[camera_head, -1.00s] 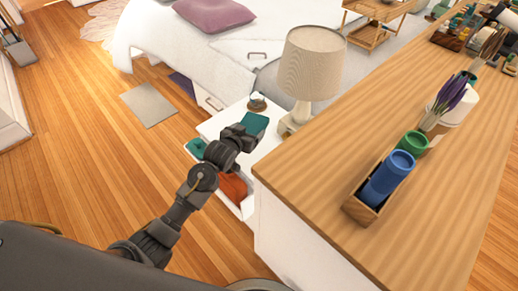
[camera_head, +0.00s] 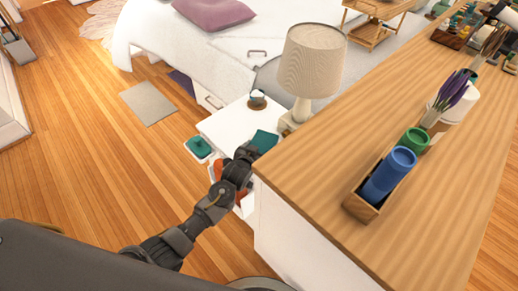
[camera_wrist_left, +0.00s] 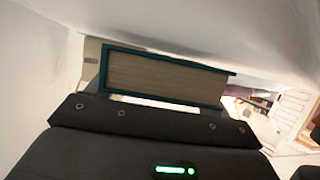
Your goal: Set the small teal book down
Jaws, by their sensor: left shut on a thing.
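The small teal book (camera_head: 264,140) is at the near right part of the white nightstand top (camera_head: 228,124), beside the lamp base. My left gripper (camera_head: 247,153) is shut on its near edge. In the left wrist view the book (camera_wrist_left: 165,78) shows edge-on, with its pale pages and teal covers just beyond the dark gripper body. I cannot tell whether the book touches the nightstand top. The fingertips are mostly hidden. My right gripper is not in view.
A table lamp (camera_head: 312,62) and a small round item on a brown base (camera_head: 257,99) stand on the nightstand. A teal item (camera_head: 198,147) and something orange-red (camera_head: 217,170) lie below its near edge. A wooden counter (camera_head: 310,165) rises close on the right.

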